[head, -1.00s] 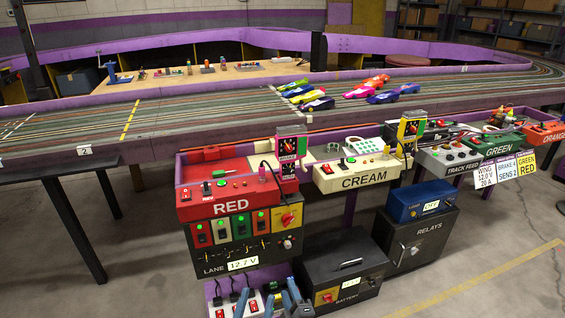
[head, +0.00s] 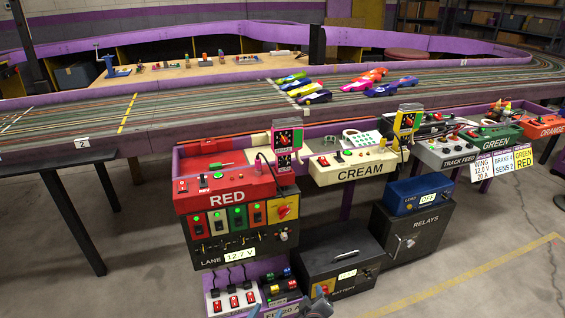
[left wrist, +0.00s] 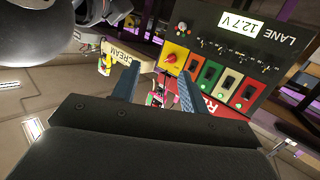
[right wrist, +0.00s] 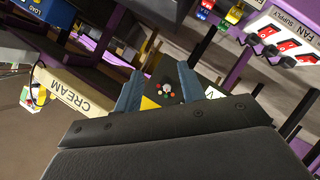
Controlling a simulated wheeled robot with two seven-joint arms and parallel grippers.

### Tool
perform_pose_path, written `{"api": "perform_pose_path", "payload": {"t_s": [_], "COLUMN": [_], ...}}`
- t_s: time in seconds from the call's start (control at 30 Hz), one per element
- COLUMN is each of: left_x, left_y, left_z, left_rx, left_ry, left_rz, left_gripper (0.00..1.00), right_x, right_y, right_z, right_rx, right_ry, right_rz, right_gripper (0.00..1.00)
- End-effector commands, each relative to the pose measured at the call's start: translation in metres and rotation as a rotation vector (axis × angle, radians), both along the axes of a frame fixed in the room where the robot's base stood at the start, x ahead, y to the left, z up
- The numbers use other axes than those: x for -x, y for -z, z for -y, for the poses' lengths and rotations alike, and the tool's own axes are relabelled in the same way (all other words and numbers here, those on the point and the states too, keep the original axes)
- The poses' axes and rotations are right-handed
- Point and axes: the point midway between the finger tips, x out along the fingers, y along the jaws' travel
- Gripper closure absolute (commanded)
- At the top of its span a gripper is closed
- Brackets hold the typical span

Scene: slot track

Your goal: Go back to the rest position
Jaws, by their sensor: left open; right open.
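My left gripper (left wrist: 157,68) is open in the left wrist view, with nothing between its two blue-grey fingers. Beyond it is the red control station (left wrist: 225,75), upside down, with its rocker switches and yellow-plated red knob. My right gripper (right wrist: 158,70) is open and empty in the right wrist view. Past its fingers are a dark panel with small coloured buttons and the cream station (right wrist: 75,90). In the head view only small blue-grey parts of my grippers show at the bottom edge, and the arms are out of frame.
The red station (head: 228,197) and cream station (head: 358,170) hang along the front of the slot track (head: 190,103). Below are a switch strip (head: 232,302), a black battery box (head: 338,268) and the relays cabinet (head: 420,235).

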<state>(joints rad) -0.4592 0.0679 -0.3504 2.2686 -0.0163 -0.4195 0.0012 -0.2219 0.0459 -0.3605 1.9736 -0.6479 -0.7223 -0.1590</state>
Motion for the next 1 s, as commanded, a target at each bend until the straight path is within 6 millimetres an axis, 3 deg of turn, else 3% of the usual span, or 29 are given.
{"api": "perform_pose_path", "payload": {"t_s": [0.23, 0.47, 0.73, 1.0], "left_x": [0.025, 0.072, 0.14, 0.166], "left_y": [0.044, 0.051, 0.008, -0.057], "left_z": [-0.014, -0.038, -0.07, -0.088], "left_rx": [-0.113, -0.211, -0.293, -0.294], "left_ry": [0.017, 0.029, 0.036, 0.019], "left_rz": [-0.349, -0.681, -1.012, -1.085], "left_gripper": [0.56, 0.56, 0.56, 0.56], "right_x": [0.03, 0.086, 0.177, 0.237], "right_y": [-0.009, -0.04, -0.111, -0.186], "right_z": [0.021, 0.03, 0.031, 0.035], "right_rx": [-0.193, -0.362, -0.512, -0.584], "right_ry": [0.163, 0.27, 0.312, 0.295], "right_rz": [-0.224, -0.472, -0.757, -0.848], "right_gripper": [0.6, 0.6, 0.6, 0.6]}}
